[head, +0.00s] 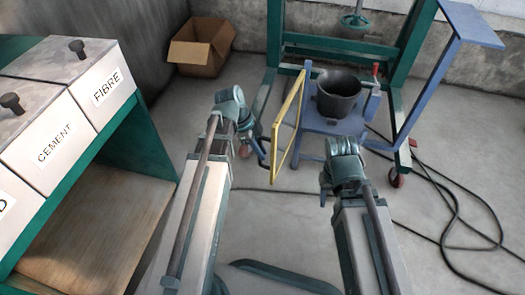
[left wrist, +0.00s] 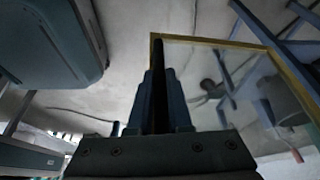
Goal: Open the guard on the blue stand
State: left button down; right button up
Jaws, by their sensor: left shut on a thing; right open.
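The guard (head: 299,112) is a clear panel in a yellow frame. It stands upright at the left side of the blue stand (head: 333,124), angled toward me, beside a dark pot (head: 338,92). My left gripper (head: 264,160) is at the guard's near, lower left edge. In the left wrist view its fingers (left wrist: 160,95) are shut at the yellow frame's edge (left wrist: 205,41); the exact contact is hidden by the fingers. My right gripper (head: 325,188) is low in front of the stand, apart from the guard and mostly hidden by its wrist; it is open and empty.
A green frame (head: 273,40) stands behind the stand. Black cable (head: 450,205) lies looped on the floor at the right. A cardboard box (head: 200,50) is at the back left. Bins marked FIBRE (head: 108,85) and CEMENT (head: 54,143) stand at the left.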

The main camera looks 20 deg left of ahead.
pick_arm(q)
jog(key=shift+s, duration=0.15)
jog(key=c, duration=0.8)
grip_release()
jog(key=shift+c, duration=0.2)
jog(key=p+v, duration=1.2)
jog(key=v, duration=0.1)
jog(key=shift+r+p, duration=0.35)
jog(key=shift+r, duration=0.1)
jog(key=shift+a, duration=0.1)
